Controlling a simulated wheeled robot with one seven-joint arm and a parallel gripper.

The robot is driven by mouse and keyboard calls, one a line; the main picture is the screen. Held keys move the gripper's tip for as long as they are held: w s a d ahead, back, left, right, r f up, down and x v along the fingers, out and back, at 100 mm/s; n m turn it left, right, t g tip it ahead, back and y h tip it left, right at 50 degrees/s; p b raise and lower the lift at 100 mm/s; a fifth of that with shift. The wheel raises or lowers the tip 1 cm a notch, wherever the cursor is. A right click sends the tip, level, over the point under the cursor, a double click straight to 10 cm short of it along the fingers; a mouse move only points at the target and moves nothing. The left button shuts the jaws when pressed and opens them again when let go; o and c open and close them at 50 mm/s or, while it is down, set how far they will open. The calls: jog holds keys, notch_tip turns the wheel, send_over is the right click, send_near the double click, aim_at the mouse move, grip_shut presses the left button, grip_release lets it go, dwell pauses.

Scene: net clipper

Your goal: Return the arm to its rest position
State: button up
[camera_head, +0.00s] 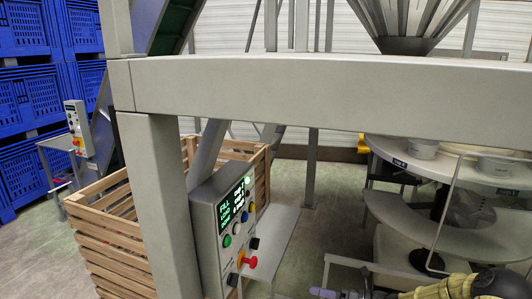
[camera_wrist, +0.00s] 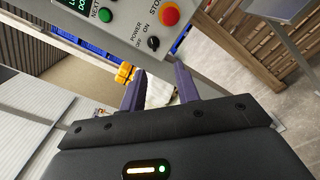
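My gripper (camera_wrist: 160,88) shows in the wrist view with two purple fingers spread apart. Nothing is seen held between them. The fingers point toward a grey control panel (camera_wrist: 138,22), with its red button (camera_wrist: 170,15) and black power knob (camera_wrist: 153,43) just beyond them; I see no contact. In the head view my gripper is partly visible at the bottom edge, with a purple fingertip (camera_head: 322,292) right of the panel (camera_head: 208,212). My yellowish arm (camera_head: 455,287) enters from the bottom right. Most of the arm is out of frame.
A thick grey beam (camera_head: 300,92) and post (camera_head: 155,200) stand close in front. A wooden slatted crate (camera_head: 110,250) is behind the post. Blue crates (camera_head: 35,100) are stacked at left. A round white table (camera_head: 450,165) stands at right. Some floor is open in the middle.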

jog(key=s+a+n+g+h, duration=0.3)
jog(key=s+n+g+h, duration=0.15)
jog(key=s+n, duration=0.3)
jog(key=s+a+n+g+h, duration=0.2)
jog(key=s+n+g+h, duration=0.3)
jog(key=n, duration=0.3)
jog(key=s+d+r+n+t+h, duration=0.4)
jog(key=s+r+n+t+h, duration=0.2)
jog(key=n, duration=0.9)
jog(key=s+r+h, duration=0.1)
jog(key=s+r, duration=0.1)
jog(key=s, duration=0.1)
jog(key=shift+d, duration=0.3)
jog(key=shift+w+n+h, duration=0.1)
jog(key=shift+n+h, duration=0.15)
